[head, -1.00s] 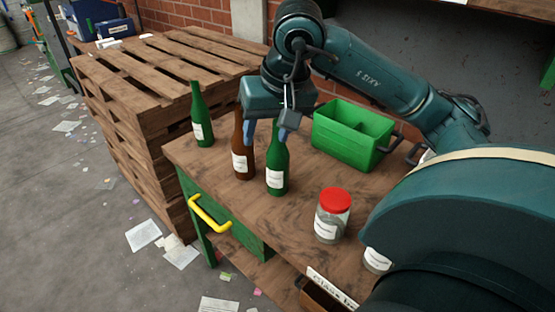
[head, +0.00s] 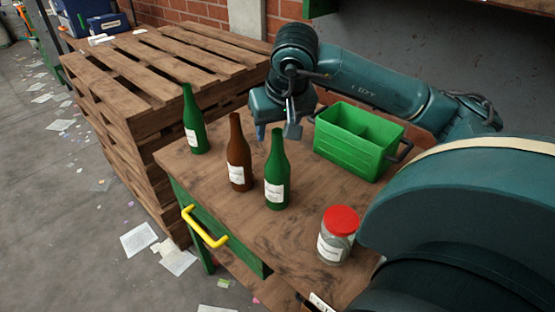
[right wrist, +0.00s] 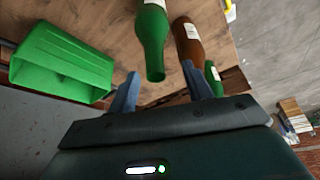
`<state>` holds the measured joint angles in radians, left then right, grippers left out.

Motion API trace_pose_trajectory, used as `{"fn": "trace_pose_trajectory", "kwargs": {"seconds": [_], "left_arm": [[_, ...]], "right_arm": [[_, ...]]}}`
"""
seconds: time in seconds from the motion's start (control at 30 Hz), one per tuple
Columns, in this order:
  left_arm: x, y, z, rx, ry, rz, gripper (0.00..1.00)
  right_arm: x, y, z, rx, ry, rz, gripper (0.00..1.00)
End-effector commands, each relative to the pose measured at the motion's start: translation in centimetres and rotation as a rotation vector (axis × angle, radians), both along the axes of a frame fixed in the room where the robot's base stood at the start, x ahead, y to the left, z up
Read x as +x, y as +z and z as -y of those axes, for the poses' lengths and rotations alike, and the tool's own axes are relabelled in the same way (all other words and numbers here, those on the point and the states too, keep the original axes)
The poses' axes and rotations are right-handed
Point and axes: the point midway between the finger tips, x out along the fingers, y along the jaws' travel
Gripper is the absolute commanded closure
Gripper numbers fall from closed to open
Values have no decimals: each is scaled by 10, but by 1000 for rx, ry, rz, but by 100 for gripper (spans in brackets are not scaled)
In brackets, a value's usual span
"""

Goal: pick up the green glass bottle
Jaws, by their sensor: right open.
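A green glass bottle (head: 277,180) with a white label stands upright near the middle of the wooden table. A second green bottle (head: 194,125) stands at the table's far left corner. A brown bottle (head: 238,160) stands between them. My right gripper (head: 277,130) is open and empty, just behind the nearer green bottle's neck. In the right wrist view, that green bottle (right wrist: 153,35) has its mouth between the two blue fingers (right wrist: 160,72), with no visible contact. The brown bottle (right wrist: 187,40) is close beside the right finger there. My left gripper is not in view.
A green crate (head: 355,145) stands on the table (head: 225,205) to the right of the gripper. A red-lidded jar (head: 337,240) stands at the front right. Stacked wooden pallets (head: 130,85) adjoin the table's left side. A yellow handle (head: 205,230) juts from the front.

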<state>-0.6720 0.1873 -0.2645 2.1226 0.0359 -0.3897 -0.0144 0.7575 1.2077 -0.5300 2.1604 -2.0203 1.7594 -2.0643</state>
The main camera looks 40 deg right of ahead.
Motion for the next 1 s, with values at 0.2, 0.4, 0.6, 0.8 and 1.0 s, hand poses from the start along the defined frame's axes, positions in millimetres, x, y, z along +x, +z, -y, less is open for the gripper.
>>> {"fn": "trace_pose_trajectory", "kwargs": {"seconds": [0.2, 0.4, 0.6, 0.8, 1.0], "left_arm": [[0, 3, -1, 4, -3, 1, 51], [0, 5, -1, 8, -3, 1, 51], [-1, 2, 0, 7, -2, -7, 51], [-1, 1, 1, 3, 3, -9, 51], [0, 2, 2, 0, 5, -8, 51]], "right_arm": [[5, -20, 7, 0, -1, -7, 50], [15, -45, 13, 2, 0, -2, 50], [17, -50, 14, 0, 0, 0, 50], [17, -50, 14, 1, 0, 0, 57], [17, -50, 14, 1, 0, 0, 74]]}}
